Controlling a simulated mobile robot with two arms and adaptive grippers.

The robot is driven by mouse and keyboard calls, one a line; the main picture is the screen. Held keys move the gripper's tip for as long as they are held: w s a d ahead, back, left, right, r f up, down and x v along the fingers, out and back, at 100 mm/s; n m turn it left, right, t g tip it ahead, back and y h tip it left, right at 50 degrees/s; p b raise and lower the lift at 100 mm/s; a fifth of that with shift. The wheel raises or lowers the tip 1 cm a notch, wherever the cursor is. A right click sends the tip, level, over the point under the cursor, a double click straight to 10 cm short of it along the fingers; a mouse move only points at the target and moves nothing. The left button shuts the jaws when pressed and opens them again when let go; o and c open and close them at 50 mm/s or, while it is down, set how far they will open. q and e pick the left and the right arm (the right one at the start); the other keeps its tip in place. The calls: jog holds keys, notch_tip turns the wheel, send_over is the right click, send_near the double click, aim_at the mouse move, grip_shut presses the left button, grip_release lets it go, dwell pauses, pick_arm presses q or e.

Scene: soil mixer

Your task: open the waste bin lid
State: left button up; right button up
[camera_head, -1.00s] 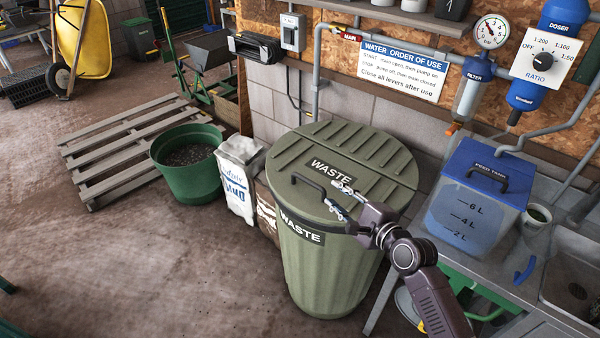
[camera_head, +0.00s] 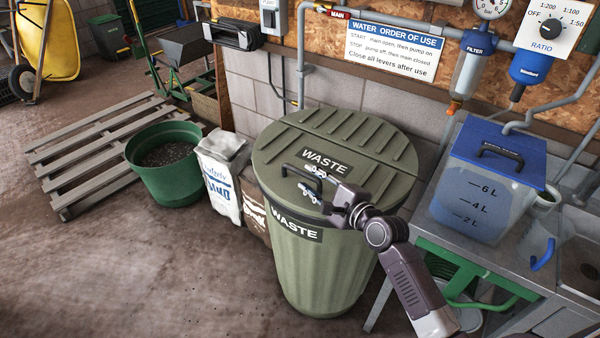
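The waste bin (camera_head: 318,262) is a ribbed green drum with a WASTE label, standing upright on the floor in the middle of the view. Its round lid (camera_head: 350,140) is down on the rim. A seam crosses the lid, and a black bar handle (camera_head: 291,168) stands on the front part. My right gripper (camera_head: 313,183) reaches in from the right, low over the lid's front part. Its two fingers are apart, with the right end of the handle at or between the tips; contact is unclear. My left gripper is not in view.
A blue-lidded feed tank (camera_head: 484,190) stands on the grey bench at the right. A white and blue sack (camera_head: 222,185) and a green tub (camera_head: 165,180) stand left of the bin, with a pallet (camera_head: 95,150) beyond. The floor at front left is clear.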

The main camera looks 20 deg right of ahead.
aim_at(304, 175)
jog(key=shift+x, duration=2.6)
grip_shut()
